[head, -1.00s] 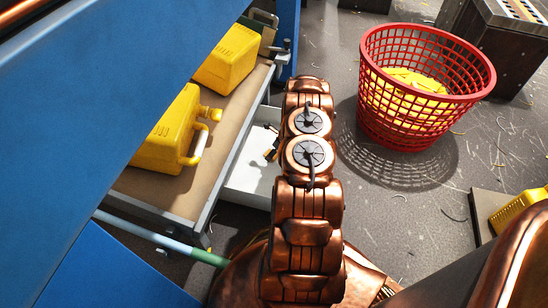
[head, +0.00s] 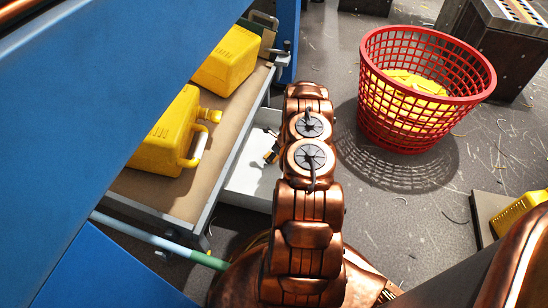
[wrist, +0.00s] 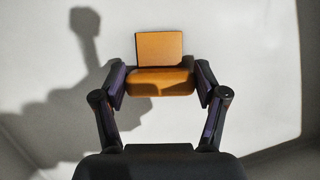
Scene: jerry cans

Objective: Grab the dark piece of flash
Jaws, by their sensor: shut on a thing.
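The piece of flash (wrist: 159,50), a dark amber-orange block with a rounded nearer edge, is between my gripper's fingers in the wrist view. My gripper (wrist: 161,82) is shut on it, with one dark finger against each side. Both are over the white floor of a bin (wrist: 265,60). I cannot tell whether the piece touches the floor. In the head view my arm hides most of the gripper; only a small dark and orange bit shows beside the arm, over the white bin (head: 250,182).
Yellow jerry cans (head: 165,135) stand on a brown-topped bench (head: 150,198) left of the bin. A red basket (head: 375,115) with yellow pieces stands on the floor at the right. A blue panel (head: 80,100) fills the left side.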

